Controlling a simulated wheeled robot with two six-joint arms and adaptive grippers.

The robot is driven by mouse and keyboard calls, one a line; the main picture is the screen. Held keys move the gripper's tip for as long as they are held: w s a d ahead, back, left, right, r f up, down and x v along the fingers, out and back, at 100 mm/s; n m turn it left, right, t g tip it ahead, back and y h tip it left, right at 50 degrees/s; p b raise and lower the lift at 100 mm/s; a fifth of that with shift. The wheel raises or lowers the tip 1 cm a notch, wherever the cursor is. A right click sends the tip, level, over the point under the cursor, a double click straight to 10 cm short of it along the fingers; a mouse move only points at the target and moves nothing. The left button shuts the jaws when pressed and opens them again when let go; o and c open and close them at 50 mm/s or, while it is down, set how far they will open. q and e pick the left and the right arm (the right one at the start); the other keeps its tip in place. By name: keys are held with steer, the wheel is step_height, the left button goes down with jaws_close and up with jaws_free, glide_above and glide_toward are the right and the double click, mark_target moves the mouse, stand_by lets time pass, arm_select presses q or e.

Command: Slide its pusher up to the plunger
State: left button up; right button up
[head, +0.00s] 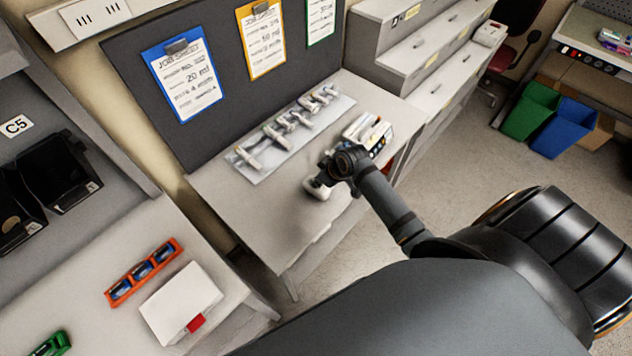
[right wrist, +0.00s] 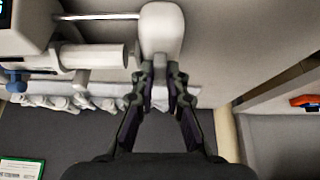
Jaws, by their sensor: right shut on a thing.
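The infusion pump (head: 378,137) stands on the grey bench, partly hidden behind my right arm. Its white pusher (head: 317,190) sticks out at the pump's near left side; in the right wrist view the pusher (right wrist: 161,32) is a rounded block on a thin metal rod (right wrist: 100,17) from the pump body (right wrist: 22,28). A pale syringe (right wrist: 92,56) lies along the pump, its plunger end close to the pusher; I cannot tell whether they touch. My right gripper (right wrist: 160,78) is shut on the pusher's lower part. It is small and dark in the head view (head: 322,182). My left gripper is out of view.
A pale tray (head: 248,176) with several syringes lies behind the pump. Job sheets on blue (head: 188,80), yellow and green clipboards hang on the dark board. A side bench holds an orange rack (head: 143,271) and a white box (head: 180,303). The bench front left is clear.

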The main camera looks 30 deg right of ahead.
steer(key=shift+w+d+r+p, duration=0.1)
steer(key=shift+d+p, duration=0.1)
steer(key=shift+p, duration=0.15)
steer(key=shift+w+d, duration=0.15)
steer(key=shift+d, duration=0.15)
stand_by(0.7)
steer(key=o, duration=0.6)
step_height(320, 180, up, 2)
steer(key=shift+r+p, duration=0.15)
steer(key=shift+p, duration=0.35)
step_height(320, 180, up, 5)
steer(key=shift+f, duration=0.2)
